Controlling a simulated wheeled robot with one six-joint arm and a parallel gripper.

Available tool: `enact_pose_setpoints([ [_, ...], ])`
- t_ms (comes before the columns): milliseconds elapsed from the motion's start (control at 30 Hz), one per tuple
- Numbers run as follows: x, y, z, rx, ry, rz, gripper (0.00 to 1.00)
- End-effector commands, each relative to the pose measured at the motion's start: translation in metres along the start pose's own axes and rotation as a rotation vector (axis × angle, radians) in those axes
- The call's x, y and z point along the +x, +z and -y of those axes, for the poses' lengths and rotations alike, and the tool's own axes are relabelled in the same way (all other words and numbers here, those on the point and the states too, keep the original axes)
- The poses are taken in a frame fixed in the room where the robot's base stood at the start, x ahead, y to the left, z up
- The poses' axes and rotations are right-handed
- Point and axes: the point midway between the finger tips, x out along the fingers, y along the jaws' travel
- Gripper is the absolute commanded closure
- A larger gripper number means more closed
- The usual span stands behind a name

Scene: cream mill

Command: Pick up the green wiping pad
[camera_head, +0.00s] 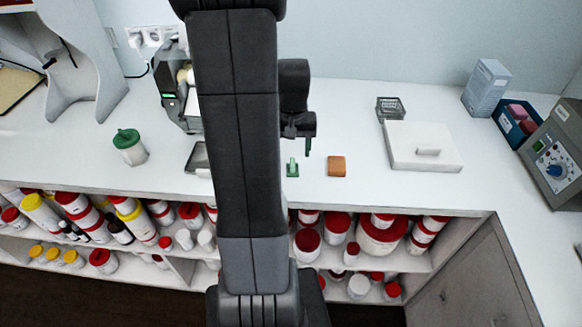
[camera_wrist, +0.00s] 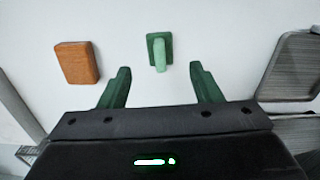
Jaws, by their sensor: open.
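The green wiping pad (camera_head: 292,168) lies on the white counter, a small flat green piece with a lighter green upright handle. It also shows in the wrist view (camera_wrist: 159,50), ahead of my gripper and roughly midway between the finger lines. My gripper (camera_wrist: 160,84) is open and empty, its two green fingers apart. In the head view my gripper (camera_head: 301,148) hangs over the counter just behind the pad, partly hidden by my arm. The fingers do not touch the pad in the wrist view.
An orange-brown block (camera_head: 337,166) lies right of the pad. Farther right are a white slab with a handle (camera_head: 422,147) and a small dark open box (camera_head: 390,108). A metal tray (camera_head: 198,158) is left, partly behind my arm.

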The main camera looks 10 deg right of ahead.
Motion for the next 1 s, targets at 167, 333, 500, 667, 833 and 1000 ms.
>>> enact_pose_setpoints([
  [167, 0.017, 0.005, 0.004, -0.002, 0.0, 0.006, 0.42],
  [333, 0.041, 0.008, 0.007, 0.0, 0.0, 0.004, 0.42],
  [500, 0.052, 0.007, 0.007, 0.0, 0.0, 0.001, 0.42],
  [667, 0.052, 0.007, 0.007, 0.0, -0.001, 0.0, 0.42],
  [833, 0.052, 0.007, 0.007, 0.0, 0.0, 0.0, 0.63],
  [1000, 0.052, 0.007, 0.007, 0.0, 0.0, 0.0, 0.9],
])
